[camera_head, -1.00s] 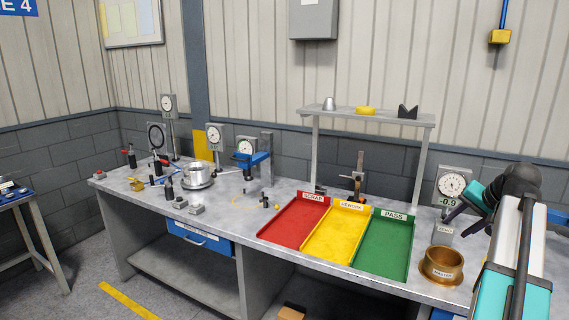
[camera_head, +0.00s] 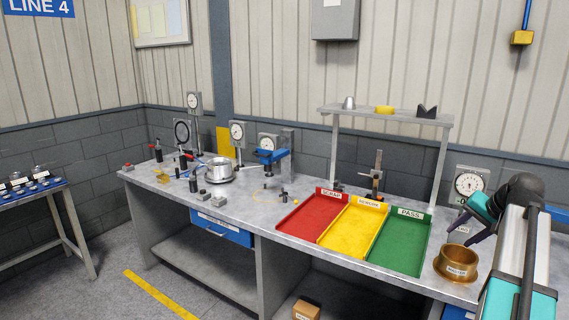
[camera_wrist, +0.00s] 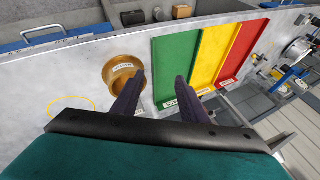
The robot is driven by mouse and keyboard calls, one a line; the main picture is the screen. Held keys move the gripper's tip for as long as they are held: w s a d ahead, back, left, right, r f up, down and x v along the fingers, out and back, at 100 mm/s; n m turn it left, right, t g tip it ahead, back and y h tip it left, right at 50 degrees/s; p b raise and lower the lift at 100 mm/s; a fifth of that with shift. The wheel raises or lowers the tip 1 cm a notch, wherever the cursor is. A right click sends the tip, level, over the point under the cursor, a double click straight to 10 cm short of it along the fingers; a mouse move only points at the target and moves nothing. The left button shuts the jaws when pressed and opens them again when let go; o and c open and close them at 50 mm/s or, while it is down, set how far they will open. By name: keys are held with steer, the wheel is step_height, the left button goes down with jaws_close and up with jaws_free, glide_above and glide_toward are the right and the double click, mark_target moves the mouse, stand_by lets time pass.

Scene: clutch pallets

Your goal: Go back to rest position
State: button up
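My gripper (camera_head: 465,228) shows at the right of the head view, at the end of my teal and silver arm. In the wrist view my gripper (camera_wrist: 160,78) has two dark purple fingers apart, with nothing between them. It is above the grey workbench (camera_head: 262,190), near the brass cup (camera_head: 457,263), which also shows in the wrist view (camera_wrist: 119,72) just left of the fingers. The cup stands on the bench right of the green tray. My arm hides part of the bench's right end.
Red (camera_head: 312,216), yellow (camera_head: 352,229) and green (camera_head: 398,243) trays lie side by side on the bench. A shelf (camera_head: 385,114) stands behind them. A dial gauge (camera_head: 469,186) stands behind the cup. Gauges and a metal pot (camera_head: 220,168) fill the left end. The floor at front left is clear.

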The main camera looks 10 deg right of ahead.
steer(key=w+a+f+n+g+y+b, duration=0.1)
steer(key=w+a+f+g+y, duration=0.15)
steer(key=a+f, duration=0.75)
steer(key=w+a+f+n+g+y, duration=0.1)
steer(key=w+a+f, duration=0.3)
steer(key=a+f, duration=0.55)
steer(key=s+a+f+n+g, duration=0.1)
steer(key=s+a+f, duration=0.1)
steer(key=a+f, duration=0.4)
steer(key=s+a+f+g+b, duration=0.1)
steer(key=s+a+f, duration=0.15)
steer(key=f, duration=0.65)
steer(key=s+a+f+n+g, duration=0.1)
steer(key=a+f, duration=0.4)
steer(key=f, duration=0.2)
steer(key=s+a+f+n+g+b, duration=0.1)
steer(key=s+a+f+g, duration=0.1)
steer(key=s+a+f, duration=0.55)
steer(key=s+a+f+n+g+b, duration=0.1)
steer(key=s+a+f+n+g, duration=0.1)
steer(key=s+a+f, duration=0.5)
steer(key=s+d+f+n+g+h, duration=0.1)
steer(key=s+f+n+h, duration=0.1)
steer(key=s+f, duration=0.3)
steer(key=s+d+f+n+g+h, duration=0.1)
steer(key=s+f, duration=0.4)
steer(key=s, duration=0.8)
steer(key=shift+f+n+h, duration=0.3)
steer(key=shift+n+h, duration=0.1)
steer(key=shift+h, duration=0.05)
